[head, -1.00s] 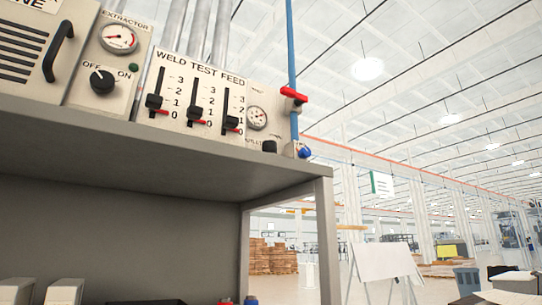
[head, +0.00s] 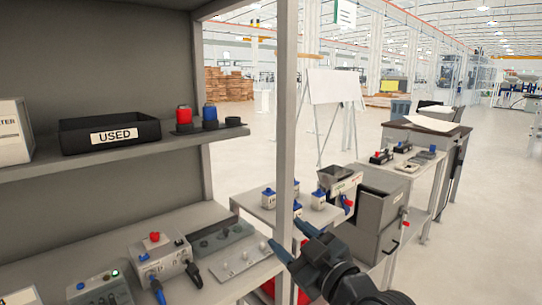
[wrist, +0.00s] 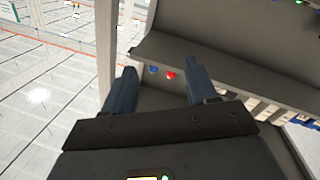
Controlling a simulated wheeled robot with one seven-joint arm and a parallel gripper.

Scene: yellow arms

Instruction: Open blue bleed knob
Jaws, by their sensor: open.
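My gripper (head: 287,237) is at the lower middle of the head view, in front of the low side table and right of the shelf post. It also shows in the wrist view (wrist: 158,66), where its two blue-grey fingers stand well apart with nothing between them.
The shelf post (head: 286,120) stands close to my gripper. The shelf holds a black USED bin (head: 108,132) and red (head: 184,116) and blue (head: 210,115) capped items. A grey cabinet (head: 365,225) stands right. Open floor (head: 260,150) lies beyond.

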